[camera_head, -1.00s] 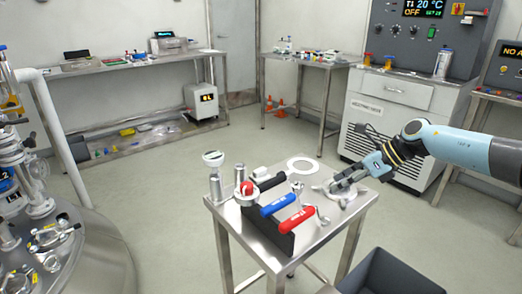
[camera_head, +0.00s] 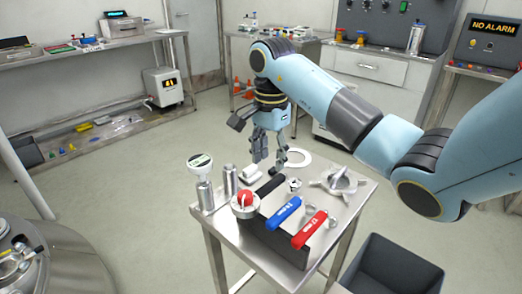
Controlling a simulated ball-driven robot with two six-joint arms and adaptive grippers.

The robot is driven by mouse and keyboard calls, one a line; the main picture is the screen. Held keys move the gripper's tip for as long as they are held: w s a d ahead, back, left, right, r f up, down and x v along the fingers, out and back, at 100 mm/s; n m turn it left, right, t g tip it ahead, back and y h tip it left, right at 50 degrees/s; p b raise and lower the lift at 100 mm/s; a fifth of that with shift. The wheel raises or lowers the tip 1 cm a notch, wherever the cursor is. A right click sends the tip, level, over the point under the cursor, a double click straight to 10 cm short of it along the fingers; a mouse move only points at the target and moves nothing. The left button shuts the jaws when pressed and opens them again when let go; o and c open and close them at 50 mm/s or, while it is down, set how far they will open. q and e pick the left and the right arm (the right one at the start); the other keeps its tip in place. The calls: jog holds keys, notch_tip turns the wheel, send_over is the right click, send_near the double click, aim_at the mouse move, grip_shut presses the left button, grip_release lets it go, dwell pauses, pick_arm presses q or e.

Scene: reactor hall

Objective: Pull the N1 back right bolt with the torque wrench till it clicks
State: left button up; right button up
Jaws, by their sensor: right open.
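My right gripper (camera_head: 268,163) points down over the back of the steel cart, fingers apart and empty, just behind the tool rack. The dark rack (camera_head: 270,236) holds a black-handled tool (camera_head: 270,185), a blue-handled tool (camera_head: 283,212) and a red-handled tool (camera_head: 309,229). The blue and red handles carry white lettering too small to read; I cannot tell which is the torque wrench. Part of the reactor vessel (camera_head: 75,262) shows at the lower left; the N1 back right bolt cannot be made out. My left gripper is not in view.
A dark bin (camera_head: 385,268) stands at the cart's right. Open floor lies between cart and vessel.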

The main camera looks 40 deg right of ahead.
aim_at(270, 182)
jog(key=f+b, duration=0.2)
jog(key=f, duration=0.1)
jog(key=shift+s+f, duration=0.2)
jog(key=shift+f, duration=0.1)
notch_tip(270, 182, down, 4)
jog(key=b, duration=0.3)
jog(key=shift+f+b, duration=0.25)
jog(key=shift+b, duration=0.15)
jog(key=shift+f+b, duration=0.35)
jog(key=shift+f, duration=0.1)
jog(key=shift+w+r, duration=0.1)
jog(key=shift+r, duration=0.05)
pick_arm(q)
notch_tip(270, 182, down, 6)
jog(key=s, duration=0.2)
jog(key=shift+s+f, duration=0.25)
pick_arm(e)
grip_shut()
